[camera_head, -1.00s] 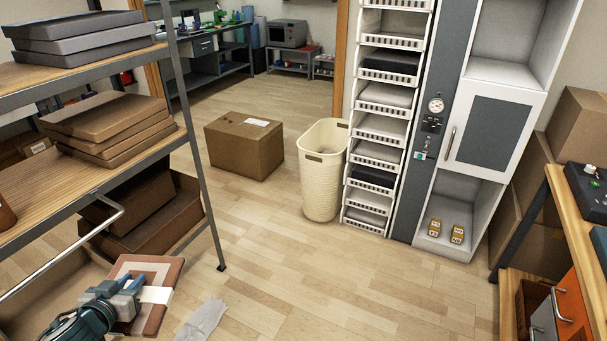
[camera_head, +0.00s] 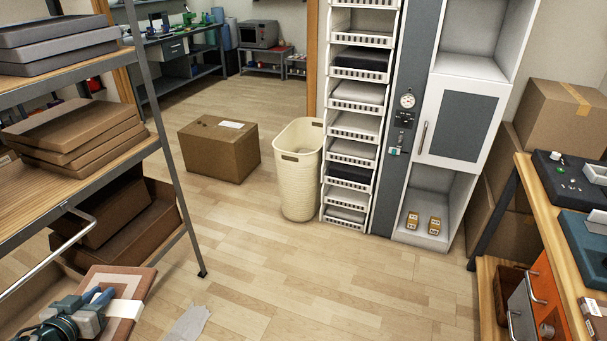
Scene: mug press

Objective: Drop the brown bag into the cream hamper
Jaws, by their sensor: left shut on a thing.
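My left gripper (camera_head: 100,302) is at the lower left, shut on the brown bag (camera_head: 131,289), a flat brown packet with a pale square and a white band. The bag is held tilted, in front of the shelf rack's foot. The cream hamper (camera_head: 300,190) stands upright on the floor near the middle of the view, open at the top, with handle slots near its rim. The bag is well apart from the hamper, nearer to me and to its left. My right gripper is not in view.
A cardboard box (camera_head: 218,150) sits on the floor left of the hamper. A white drawer tower (camera_head: 352,150) stands close to its right. A metal-framed shelf rack (camera_head: 178,190) rises at the left. A grey-white scrap (camera_head: 187,324) lies on the floor. The floor before the hamper is clear.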

